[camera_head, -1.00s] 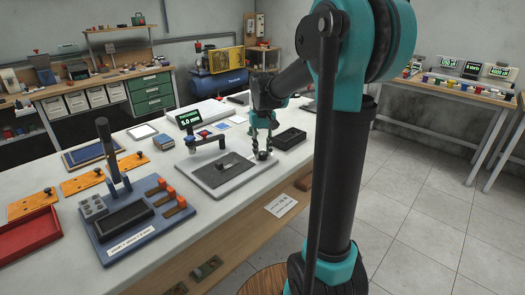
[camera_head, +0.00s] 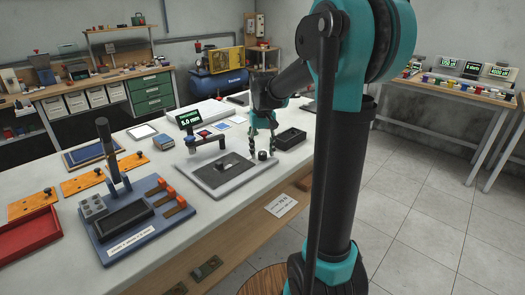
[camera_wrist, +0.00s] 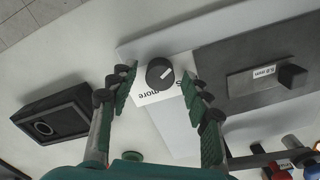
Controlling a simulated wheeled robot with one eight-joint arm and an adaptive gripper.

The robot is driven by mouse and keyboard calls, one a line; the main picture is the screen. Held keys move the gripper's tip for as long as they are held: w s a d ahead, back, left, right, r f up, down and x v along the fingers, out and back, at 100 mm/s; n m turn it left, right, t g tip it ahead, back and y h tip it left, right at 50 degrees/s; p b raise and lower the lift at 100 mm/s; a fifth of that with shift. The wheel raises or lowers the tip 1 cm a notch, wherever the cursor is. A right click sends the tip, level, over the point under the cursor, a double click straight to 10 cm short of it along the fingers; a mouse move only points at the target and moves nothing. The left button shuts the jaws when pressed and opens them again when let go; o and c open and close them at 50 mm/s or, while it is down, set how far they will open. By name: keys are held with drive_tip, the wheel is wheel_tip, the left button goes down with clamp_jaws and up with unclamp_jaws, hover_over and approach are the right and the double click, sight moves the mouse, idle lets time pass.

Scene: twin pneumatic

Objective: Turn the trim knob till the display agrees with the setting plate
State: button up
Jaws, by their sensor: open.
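The trim knob (camera_wrist: 160,73) is dark and round with a white pointer mark. It sits on a white label, partly hidden, on which "more" can be read. It also shows in the head view (camera_head: 262,155) at the near right of the grey plate fixture. My gripper (camera_head: 262,146) is open just above the knob, with its fingers apart on either side in the wrist view. The display (camera_head: 188,119) seems to read 5.0 mm in green. A small setting plate (camera_wrist: 264,73) on the fixture carries a mm value too blurred to read surely.
A black open box (camera_head: 291,138) stands right of the fixture. The gauge arm (camera_head: 205,140) rises at its left. A blue base with a post and orange-tipped parts (camera_head: 135,215) and a red tray (camera_head: 25,240) lie farther left.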

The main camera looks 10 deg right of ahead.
sight(263, 153)
wheel_tip(263, 153, up, 12)
idle(0.6)
